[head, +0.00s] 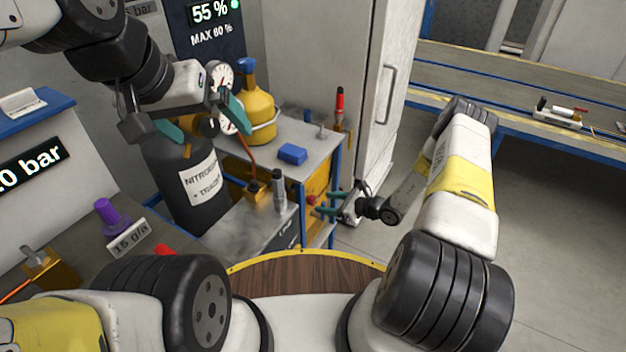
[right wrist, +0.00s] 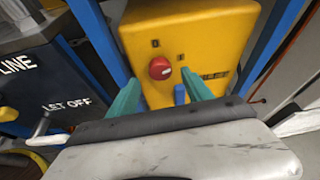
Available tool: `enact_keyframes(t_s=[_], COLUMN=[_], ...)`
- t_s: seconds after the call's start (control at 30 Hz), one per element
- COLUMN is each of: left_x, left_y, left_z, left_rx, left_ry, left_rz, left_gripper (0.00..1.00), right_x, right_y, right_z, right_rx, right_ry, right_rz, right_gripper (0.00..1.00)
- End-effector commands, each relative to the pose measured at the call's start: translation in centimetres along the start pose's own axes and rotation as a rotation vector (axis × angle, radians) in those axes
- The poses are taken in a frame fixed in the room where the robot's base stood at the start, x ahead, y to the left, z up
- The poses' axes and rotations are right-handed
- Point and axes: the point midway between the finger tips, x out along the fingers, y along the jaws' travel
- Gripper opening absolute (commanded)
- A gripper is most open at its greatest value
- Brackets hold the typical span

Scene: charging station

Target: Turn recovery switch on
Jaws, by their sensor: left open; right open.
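A yellow box (right wrist: 200,40) fills the middle of the right wrist view. On its front is a round red knob (right wrist: 159,68) with a white mark at its right edge. Small dark labels sit above and beside it, and partly readable lettering is at the right. A small blue part (right wrist: 180,94) is on the face below the knob. My right gripper (right wrist: 162,93) is open and empty, its teal fingers pointing at the box, below the knob. My left gripper (head: 203,121) is open near the gauges.
A blue-framed cart (head: 334,165) carries a blue block (head: 292,154) and a yellow bottle (head: 258,105). A black nitrogen cylinder (head: 180,185) stands at left. A white cabinet (head: 385,45) is behind. Open floor (head: 540,220) lies to the right.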

Motion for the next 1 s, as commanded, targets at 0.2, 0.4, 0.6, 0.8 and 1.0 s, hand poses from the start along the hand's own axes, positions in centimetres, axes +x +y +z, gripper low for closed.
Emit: enact_keyframes(t_s=[0.2, 0.4, 0.6, 0.8, 1.0], left_x=[0.0, 0.0, 0.0, 0.0, 0.0], left_y=[0.0, 0.0, 0.0, 0.0, 0.0], left_z=[0.0, 0.0, 0.0, 0.0, 0.0], left_rx=[0.000, 0.000, 0.000, 0.000, 0.000], left_ry=[0.000, 0.000, 0.000, 0.000, 0.000], left_rz=[0.000, 0.000, 0.000, 0.000, 0.000], left_gripper=[1.00, 1.00, 1.00, 1.00, 1.00], right_x=[3.7, 5.4, 5.6, 5.6, 5.5], right_y=[0.0, 0.0, 0.0, 0.0, -0.1], right_z=[0.1, 0.1, 0.1, 0.1, 0.1], right_rx=[-0.002, -0.001, 0.000, 0.000, 0.000], right_ry=[-0.003, -0.003, -0.003, -0.003, -0.003], right_rz=[0.001, 0.000, 0.000, 0.000, -0.001], right_gripper=[0.59, 0.59, 0.59, 0.37, 0.00])
